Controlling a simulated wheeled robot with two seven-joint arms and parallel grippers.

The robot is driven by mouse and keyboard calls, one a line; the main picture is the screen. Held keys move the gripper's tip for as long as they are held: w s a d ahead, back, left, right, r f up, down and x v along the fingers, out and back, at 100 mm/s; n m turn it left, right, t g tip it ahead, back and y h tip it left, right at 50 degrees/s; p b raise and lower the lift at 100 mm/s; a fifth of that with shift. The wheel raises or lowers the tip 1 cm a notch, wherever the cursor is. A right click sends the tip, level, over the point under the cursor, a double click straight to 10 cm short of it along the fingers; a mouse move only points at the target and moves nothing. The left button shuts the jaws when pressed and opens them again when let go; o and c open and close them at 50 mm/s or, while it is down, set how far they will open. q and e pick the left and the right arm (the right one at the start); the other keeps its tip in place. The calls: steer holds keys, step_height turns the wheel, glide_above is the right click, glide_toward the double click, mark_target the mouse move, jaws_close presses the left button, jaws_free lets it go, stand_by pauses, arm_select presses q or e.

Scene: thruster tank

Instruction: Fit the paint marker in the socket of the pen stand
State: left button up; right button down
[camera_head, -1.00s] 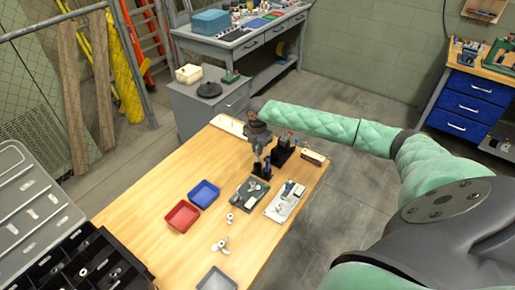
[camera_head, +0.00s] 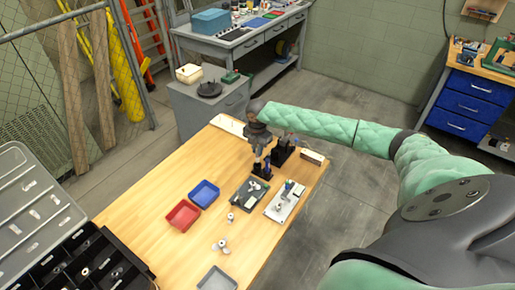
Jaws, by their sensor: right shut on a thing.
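My right gripper (camera_head: 262,168) points down over the back right part of the wooden table. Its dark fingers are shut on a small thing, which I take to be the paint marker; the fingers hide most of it. A black stand (camera_head: 282,155) with upright items stands just right of the gripper, and may be the pen stand. Its socket is too small to make out. I cannot tell whether the marker touches anything. My left gripper is not in view.
The wooden table (camera_head: 150,220) bears a red bin (camera_head: 183,215), a blue bin (camera_head: 204,193), a dark grey tray (camera_head: 248,197), a white tray (camera_head: 272,211), a white propeller (camera_head: 221,246) and a grey tray (camera_head: 217,280). A black case (camera_head: 95,262) stands at the left. The table's middle left is clear.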

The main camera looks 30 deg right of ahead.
mark_target(257, 161)
steer(key=shift+f, duration=2.1)
stand_by(1.1)
steer(key=shift+f, duration=0.2)
stand_by(0.4)
steer(key=c, duration=1.3)
jaws_free()
